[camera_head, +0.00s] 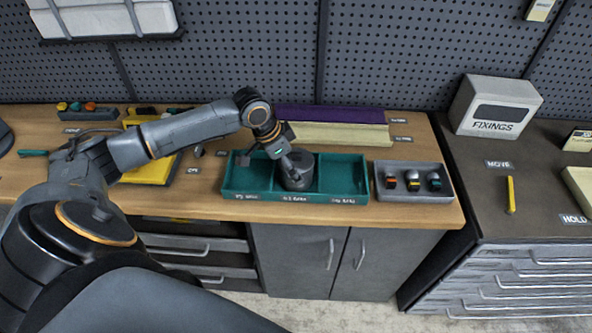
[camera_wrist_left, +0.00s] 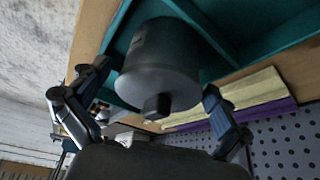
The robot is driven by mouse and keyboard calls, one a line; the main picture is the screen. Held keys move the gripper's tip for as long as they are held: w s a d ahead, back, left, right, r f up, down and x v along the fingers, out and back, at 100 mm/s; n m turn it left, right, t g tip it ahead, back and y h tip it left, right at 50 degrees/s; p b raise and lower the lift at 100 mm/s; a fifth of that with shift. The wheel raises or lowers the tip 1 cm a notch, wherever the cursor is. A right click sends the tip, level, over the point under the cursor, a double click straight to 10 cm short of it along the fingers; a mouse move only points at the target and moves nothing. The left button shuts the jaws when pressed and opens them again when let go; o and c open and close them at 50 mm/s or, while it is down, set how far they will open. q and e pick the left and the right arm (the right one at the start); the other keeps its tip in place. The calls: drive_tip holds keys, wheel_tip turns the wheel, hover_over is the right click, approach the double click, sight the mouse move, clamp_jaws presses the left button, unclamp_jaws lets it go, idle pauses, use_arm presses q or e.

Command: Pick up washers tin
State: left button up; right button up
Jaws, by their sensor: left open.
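A dark grey round tin (camera_head: 297,172) with a small knob on its lid stands in the middle compartment of the green tray (camera_head: 235,186) on the wooden workbench. My left gripper (camera_head: 272,146) is just above and to the left of the tin in the head view. In the left wrist view the tin (camera_wrist_left: 160,68) lies between the two spread fingers of my left gripper (camera_wrist_left: 150,103), with the knob facing the palm. The fingers are open and I cannot tell whether they touch the tin. Any writing on the tin is unreadable. My right gripper is not in view.
A grey tray (camera_head: 413,197) with several small coloured items sits right of the green tray. Purple and cream boards (camera_head: 345,134) lie behind it. A yellow object (camera_head: 150,168) is at the left. A FIXINGS box (camera_head: 495,106) stands on the dark cabinet at right.

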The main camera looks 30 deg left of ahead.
use_arm(q)
drive_tip(key=shift+x, duration=1.5)
drive_tip(key=shift+w+r, duration=0.1)
drive_tip(key=shift+c, duration=0.8)
drive_tip(key=c, duration=0.9)
